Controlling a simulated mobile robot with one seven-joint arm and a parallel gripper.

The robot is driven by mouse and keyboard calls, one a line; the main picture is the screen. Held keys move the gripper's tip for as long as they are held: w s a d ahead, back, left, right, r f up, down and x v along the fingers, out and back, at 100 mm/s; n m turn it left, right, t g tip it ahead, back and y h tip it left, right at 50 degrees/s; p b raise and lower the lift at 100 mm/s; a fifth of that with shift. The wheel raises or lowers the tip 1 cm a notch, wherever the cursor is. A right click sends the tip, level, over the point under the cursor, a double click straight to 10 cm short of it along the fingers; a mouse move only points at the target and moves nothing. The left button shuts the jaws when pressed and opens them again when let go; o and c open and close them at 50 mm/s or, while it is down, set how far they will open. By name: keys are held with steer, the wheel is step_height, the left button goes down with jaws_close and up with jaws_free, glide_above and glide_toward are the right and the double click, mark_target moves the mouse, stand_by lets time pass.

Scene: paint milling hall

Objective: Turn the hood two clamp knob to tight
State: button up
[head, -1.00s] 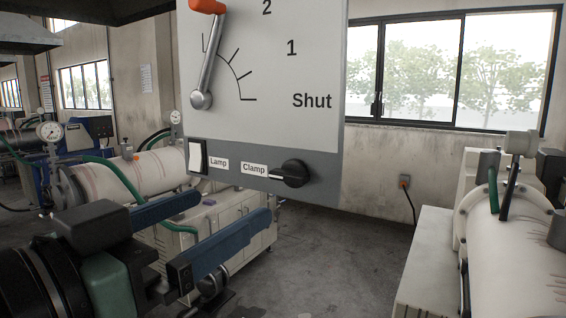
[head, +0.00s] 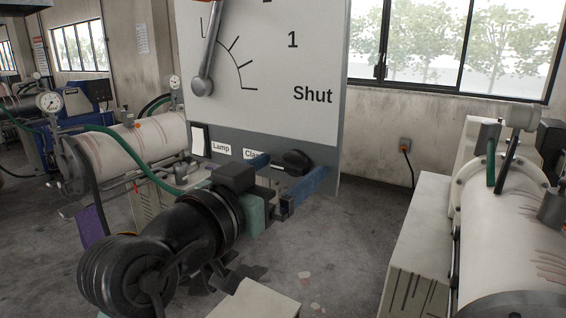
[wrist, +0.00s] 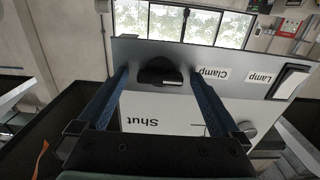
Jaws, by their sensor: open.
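The black clamp knob (head: 297,161) sits on the grey lower strip of the white hood panel (head: 265,115), right of the "Clamp" label (head: 252,154), which a finger partly covers. In the wrist view, the picture is upside down and the knob (wrist: 158,73) lies between the blue fingers, with a pale mark on its edge toward the label. My gripper (head: 291,167) is open, one finger on each side of the knob. It also shows in the wrist view (wrist: 157,71). I cannot tell whether the fingers touch the knob or panel. No tight marking is readable.
A white lamp switch (head: 200,140) sits left of the knob, and a lever (head: 209,55) stands above over a scale marked "Shut". A large white mill (head: 510,215) stands at right, another mill (head: 150,145) at left. Some floor between is clear.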

steer(key=c, duration=1.4)
steer(key=shift+f+m+b, duration=0.1)
steer(key=shift+m+b, duration=0.2)
steer(key=shift+b, duration=0.4)
steer(key=m+b, duration=0.2)
steer(key=b, duration=0.1)
steer(key=shift+f, duration=0.2)
steer(key=m+b, duration=0.5)
steer(key=b, duration=0.1)
steer(key=shift+b, duration=0.3)
steer(key=m+b, duration=0.4)
steer(key=m, duration=0.1)
steer(key=shift+r+m, duration=0.15)
steer(key=shift+m, duration=0.25)
steer(key=shift+r+m+b, duration=0.15)
steer(key=shift+m+b, duration=1.05)
steer(key=shift+m, duration=1)
